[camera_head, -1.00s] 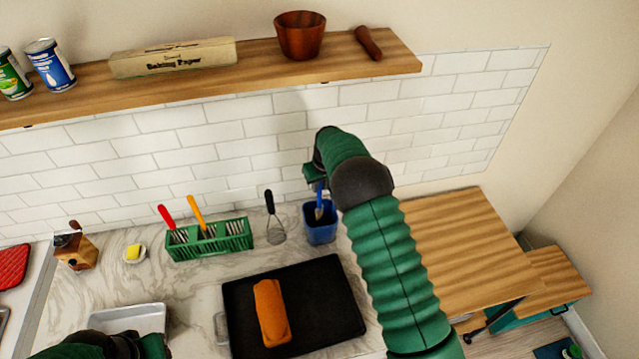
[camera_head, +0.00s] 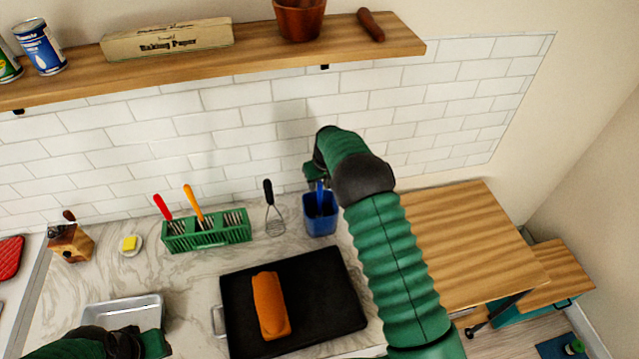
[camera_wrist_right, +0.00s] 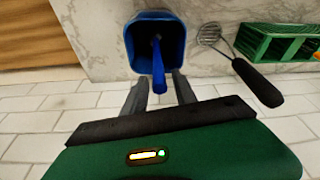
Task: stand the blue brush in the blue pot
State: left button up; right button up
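The blue pot (camera_head: 321,222) stands on the marble counter near the tiled wall, and it also shows in the right wrist view (camera_wrist_right: 136,50). The blue brush (camera_head: 320,196) is in the pot, its handle sticking up out of the opening; in the right wrist view the handle (camera_wrist_right: 158,68) points toward my gripper. My right gripper (camera_wrist_right: 159,80) is just above the pot, its two fingers apart on either side of the handle's end, with gaps visible. My left gripper (camera_head: 150,344) is low at the left by a metal tin; its fingers are not clear.
A green rack (camera_head: 207,236) with red- and orange-handled utensils and a black-handled whisk (camera_head: 272,212) stand left of the pot. A black tray (camera_head: 330,300) with an orange loaf (camera_head: 270,304) lies in front. A wooden shelf (camera_head: 270,55) hangs above.

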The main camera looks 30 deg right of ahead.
jog(key=shift+o, duration=0.3)
jog(key=shift+d, duration=0.1)
jog(key=shift+r, duration=0.25)
jog(key=b+v, duration=0.5)
jog(key=v, duration=1.1)
jog(key=shift+b, duration=0.35)
